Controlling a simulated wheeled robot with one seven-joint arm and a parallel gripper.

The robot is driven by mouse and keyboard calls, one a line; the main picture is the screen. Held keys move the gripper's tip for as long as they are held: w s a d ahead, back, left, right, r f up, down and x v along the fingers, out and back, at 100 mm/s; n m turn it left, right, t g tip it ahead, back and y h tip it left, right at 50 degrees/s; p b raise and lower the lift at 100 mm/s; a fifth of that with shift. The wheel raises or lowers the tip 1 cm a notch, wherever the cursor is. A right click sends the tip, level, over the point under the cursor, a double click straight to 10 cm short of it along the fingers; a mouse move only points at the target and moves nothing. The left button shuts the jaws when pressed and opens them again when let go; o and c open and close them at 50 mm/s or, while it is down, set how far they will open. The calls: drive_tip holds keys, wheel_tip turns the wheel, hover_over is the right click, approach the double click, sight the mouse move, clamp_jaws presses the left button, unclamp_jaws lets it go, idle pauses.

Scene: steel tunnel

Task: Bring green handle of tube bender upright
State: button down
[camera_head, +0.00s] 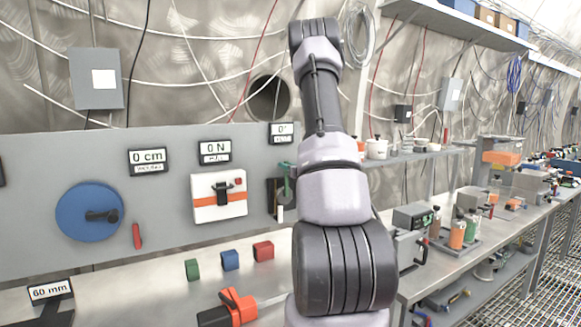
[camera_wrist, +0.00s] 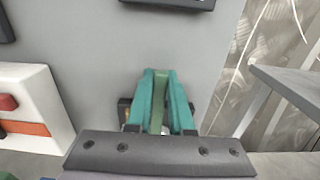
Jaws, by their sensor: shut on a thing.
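The green handle (camera_wrist: 158,103) of the tube bender shows in the wrist view as a narrow strip between the two teal fingers of my gripper (camera_wrist: 160,76). My gripper is shut on it. The handle runs up the picture, slightly slanted, in front of the grey panel. The dark body of the tube bender (camera_wrist: 124,108) shows only in small part behind the fingers. In the head view, the tube bender (camera_head: 273,200) is on the panel just left of my arm. My arm hides much of it, so the handle's true tilt is hard to tell there.
The grey panel (camera_head: 130,235) also bears a blue disc (camera_head: 82,212), a white box with an orange stripe (camera_head: 218,197) and small displays. Several coloured cubes (camera_head: 230,260) lie on the bench below. A grey shelf edge (camera_wrist: 290,90) juts in at right in the wrist view.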

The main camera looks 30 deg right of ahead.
drive_tip(key=shift+a, duration=0.1)
drive_tip(key=c, duration=0.8)
unclamp_jaws()
drive_tip(key=s, duration=1)
drive_tip(key=shift+s+a, duration=0.3)
drive_tip(key=shift+s, duration=0.1)
